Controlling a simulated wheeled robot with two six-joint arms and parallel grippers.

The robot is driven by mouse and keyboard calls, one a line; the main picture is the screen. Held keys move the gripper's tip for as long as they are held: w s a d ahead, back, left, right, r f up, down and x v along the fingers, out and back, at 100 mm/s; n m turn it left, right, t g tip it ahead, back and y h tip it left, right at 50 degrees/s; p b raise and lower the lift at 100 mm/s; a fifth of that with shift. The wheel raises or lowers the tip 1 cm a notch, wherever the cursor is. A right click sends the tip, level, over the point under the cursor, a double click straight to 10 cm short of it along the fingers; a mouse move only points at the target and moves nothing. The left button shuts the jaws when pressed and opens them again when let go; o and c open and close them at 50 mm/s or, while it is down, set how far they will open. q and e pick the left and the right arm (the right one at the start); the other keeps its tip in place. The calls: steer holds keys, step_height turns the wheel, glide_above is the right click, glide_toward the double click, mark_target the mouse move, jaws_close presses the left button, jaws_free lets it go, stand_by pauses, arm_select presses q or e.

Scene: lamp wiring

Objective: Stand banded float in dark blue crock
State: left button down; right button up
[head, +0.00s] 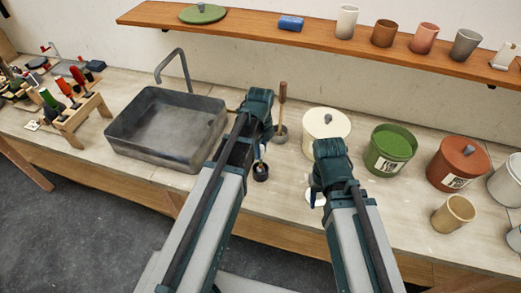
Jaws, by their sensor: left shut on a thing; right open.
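My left gripper (259,150) is over the counter just right of the sink, pointing down and shut on a slim, partly hidden thing that I take to be the banded float. Its bands cannot be made out. Directly below is a small, very dark round pot (261,173), which may be the dark blue crock. Whether the held thing is inside it or just above it, I cannot tell. My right gripper (318,195) is open and low over the counter, in front of the cream lidded crock. A white thing beside it is mostly hidden.
A wooden-handled tool (282,105) stands upright behind my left gripper. The grey sink (165,128) is to the left. The cream crock (326,124), green crock (390,148), red-brown crock (458,163) and tan cup (453,214) are to the right. A wooden shelf (340,42) runs above.

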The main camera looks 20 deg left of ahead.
arm_select(q)
steer(key=shift+f+b, duration=0.7)
steer(key=c, duration=0.5)
jaws_free()
steer(key=shift+r, duration=0.1)
step_height(320, 180, up, 14)
steer(key=p, duration=1.4)
